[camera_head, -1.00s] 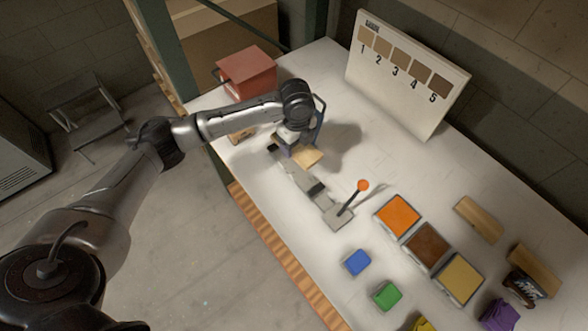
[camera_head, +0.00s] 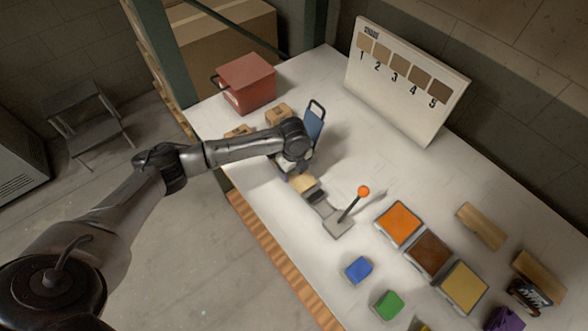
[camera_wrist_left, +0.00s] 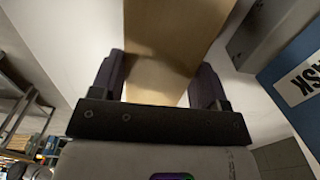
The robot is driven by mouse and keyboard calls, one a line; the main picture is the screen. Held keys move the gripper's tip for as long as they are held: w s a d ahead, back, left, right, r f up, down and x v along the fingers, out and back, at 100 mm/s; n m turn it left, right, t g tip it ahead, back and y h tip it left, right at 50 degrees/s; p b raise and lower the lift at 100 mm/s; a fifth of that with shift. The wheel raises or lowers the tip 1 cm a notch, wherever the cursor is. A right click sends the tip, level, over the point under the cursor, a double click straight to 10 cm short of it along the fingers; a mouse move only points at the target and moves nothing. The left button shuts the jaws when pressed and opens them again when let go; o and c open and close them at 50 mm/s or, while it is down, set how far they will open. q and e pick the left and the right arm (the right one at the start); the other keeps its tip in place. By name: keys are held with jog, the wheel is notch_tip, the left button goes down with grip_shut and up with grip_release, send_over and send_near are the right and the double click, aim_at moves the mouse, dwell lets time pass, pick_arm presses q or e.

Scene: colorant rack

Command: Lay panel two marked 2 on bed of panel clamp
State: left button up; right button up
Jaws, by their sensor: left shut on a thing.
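My left gripper (camera_head: 293,172) is shut on a light wooden panel (camera_head: 301,184), above or at the far end of the grey panel clamp (camera_head: 338,223). In the left wrist view the panel (camera_wrist_left: 168,50) runs between the two dark fingers (camera_wrist_left: 160,85). No number shows on its visible face. The clamp's lever stands up tilted, with an orange knob (camera_head: 364,191). The gripper and panel hide much of the clamp's bed, so I cannot tell whether the panel touches it. My right gripper is not in view.
A blue thing with a handle (camera_head: 315,122) stands just behind the gripper; its lettered side (camera_wrist_left: 300,80) shows in the wrist view. Small wooden blocks (camera_head: 278,115) and a red box (camera_head: 246,83) are farther back. Orange, brown and yellow trays (camera_head: 429,252) lie right of the clamp.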

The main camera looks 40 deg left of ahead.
pick_arm(q)
jog(key=shift+f, duration=0.25)
jog(key=o, duration=1)
jog(key=shift+c, duration=0.2)
notch_tip(320, 180, up, 12)
jog(key=p, duration=0.1)
jog(key=shift+r, duration=0.2)
jog(key=s+d+f+n, duration=0.2)
jog(key=s+d+f, duration=0.1)
jog(key=s+d, duration=0.1)
jog(key=s+d+f+n+t+h, duration=0.1)
jog(key=s+d+f, duration=0.3)
jog(key=d, duration=0.1)
jog(key=s+d+f+n+h, duration=0.1)
jog(key=s+d+f+n, duration=0.1)
jog(key=s+d+f, duration=0.2)
jog(key=shift+s+d+f+n+t, duration=0.2)
jog(key=shift+s+d+n+t, duration=0.15)
jog(key=shift+s+d, duration=0.3)
jog(key=s+a+n+t+y, duration=0.1)
jog(key=s+n, duration=0.5)
jog(key=s, duration=0.2)
jog(key=s+a+n+t, duration=0.1)
jog(key=s+a+n, duration=0.1)
jog(key=s+n, duration=0.4)
jog(key=s, duration=0.3)
jog(key=shift+a+f+y, duration=0.25)
jog(key=shift+a+y, duration=0.05)
jog(key=shift+y, duration=0.1)
jog(key=shift+n, duration=0.25)
